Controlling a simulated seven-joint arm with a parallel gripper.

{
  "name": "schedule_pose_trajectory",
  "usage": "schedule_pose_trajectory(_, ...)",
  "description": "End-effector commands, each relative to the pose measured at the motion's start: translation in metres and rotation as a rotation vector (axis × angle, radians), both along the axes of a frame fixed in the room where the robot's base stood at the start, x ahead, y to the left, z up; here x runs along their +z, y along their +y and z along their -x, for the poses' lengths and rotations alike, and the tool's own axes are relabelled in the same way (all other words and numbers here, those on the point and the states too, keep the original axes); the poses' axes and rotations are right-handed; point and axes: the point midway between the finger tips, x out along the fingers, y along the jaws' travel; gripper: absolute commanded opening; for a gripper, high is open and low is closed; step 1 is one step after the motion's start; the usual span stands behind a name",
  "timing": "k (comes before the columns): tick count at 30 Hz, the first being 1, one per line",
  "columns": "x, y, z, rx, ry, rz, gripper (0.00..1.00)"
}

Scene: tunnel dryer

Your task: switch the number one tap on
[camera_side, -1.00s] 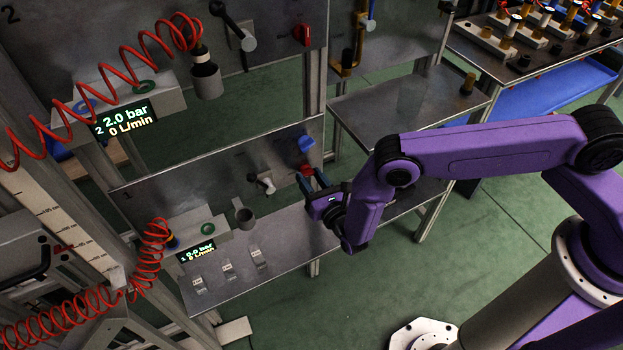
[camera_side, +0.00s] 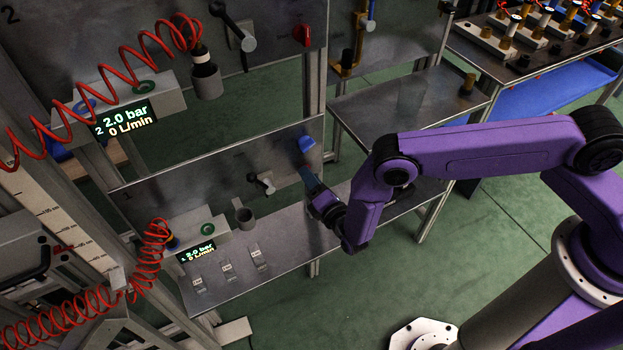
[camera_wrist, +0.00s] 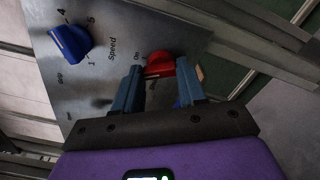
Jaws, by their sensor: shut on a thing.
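The red tap knob (camera_wrist: 160,62) sits on the grey panel marked 1, with the word "On" printed at its upper left in the wrist view. My gripper (camera_wrist: 160,75) is shut on this red knob, one blue finger on each side of it. In the side view my gripper (camera_side: 307,175) is at the right end of the lower panel (camera_side: 215,172), below a blue knob, and its fingers hide the red knob. I cannot tell exactly which way the knob points.
A blue speed dial (camera_wrist: 70,43) is close to the red knob. A black-handled lever (camera_side: 262,183) and a grey cup (camera_side: 244,215) are to the left. A display (camera_side: 197,251) reads 0 L/min. Panel 2 above has its own red knob (camera_side: 302,34).

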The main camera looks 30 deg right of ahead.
Motion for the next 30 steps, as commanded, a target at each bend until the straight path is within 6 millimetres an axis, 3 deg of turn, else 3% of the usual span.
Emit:
schedule_pose_trajectory(15, 0.0006, -0.0005, -0.0003, 0.0, -0.001, -0.395, 0.1)
schedule_pose_trajectory(30, 0.0006, -0.0006, -0.0003, 0.0, -0.001, -0.508, 0.1)
